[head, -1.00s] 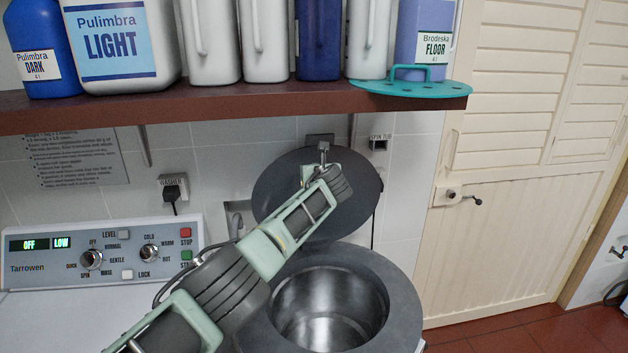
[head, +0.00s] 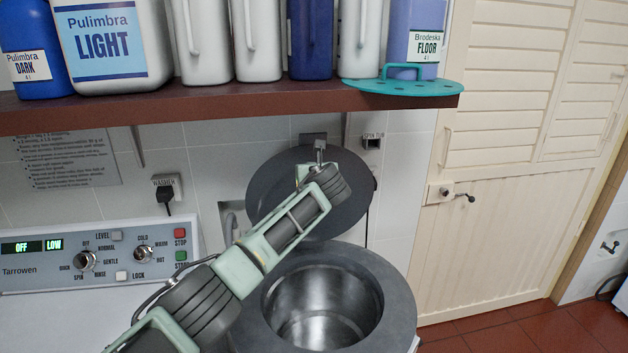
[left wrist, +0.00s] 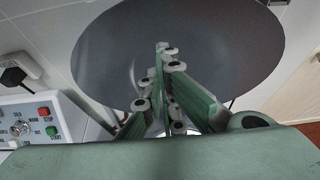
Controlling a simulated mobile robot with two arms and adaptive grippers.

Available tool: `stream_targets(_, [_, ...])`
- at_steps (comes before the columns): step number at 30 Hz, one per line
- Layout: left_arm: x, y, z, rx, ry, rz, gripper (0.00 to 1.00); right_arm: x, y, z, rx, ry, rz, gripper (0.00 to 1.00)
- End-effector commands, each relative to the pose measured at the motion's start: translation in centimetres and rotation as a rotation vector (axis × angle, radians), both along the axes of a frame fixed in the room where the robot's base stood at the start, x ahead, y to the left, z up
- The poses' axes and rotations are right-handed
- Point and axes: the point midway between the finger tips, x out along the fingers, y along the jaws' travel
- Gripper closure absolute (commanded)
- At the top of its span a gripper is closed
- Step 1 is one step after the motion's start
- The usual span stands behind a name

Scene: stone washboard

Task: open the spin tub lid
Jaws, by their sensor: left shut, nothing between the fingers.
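The spin tub lid (head: 352,208) is a dark grey disc. It stands raised and tilted back against the wall behind the spin tub (head: 395,282), whose round metal opening is uncovered. My left arm reaches across the tub's left side to the front of the lid. In the left wrist view my left gripper (left wrist: 165,52) is shut and empty, its fingertips in front of the lid's broad face (left wrist: 215,50). I cannot tell whether they touch it. In the head view the fingers are mostly hidden behind my wrist. My right gripper is not in view.
A brown shelf (head: 200,108) with several bottles and a teal perforated disc (head: 405,87) overhangs the back. The washer control panel (head: 110,252) is at the left. A plug (head: 166,195) and a tap (head: 230,225) are on the wall. Floor before the cream door (head: 490,240) is clear.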

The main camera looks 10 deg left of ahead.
Motion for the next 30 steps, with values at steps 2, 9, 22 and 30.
stream_targets(2, [-0.8, -0.3, 0.4, 0.0, -0.002, -0.002, 1.0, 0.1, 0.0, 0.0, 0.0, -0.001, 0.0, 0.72])
stream_targets(9, [-3.7, -1.2, 1.6, 0.0, -0.002, -0.003, 1.0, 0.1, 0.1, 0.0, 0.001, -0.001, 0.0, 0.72])
stream_targets(22, [-7.8, -2.5, 3.0, -0.007, 0.003, 0.0, 1.0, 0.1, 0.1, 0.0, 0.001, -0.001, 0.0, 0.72])
stream_targets(30, [-13.4, -4.0, -7.9, -0.419, 0.089, 0.103, 1.0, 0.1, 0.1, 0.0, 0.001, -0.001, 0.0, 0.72])
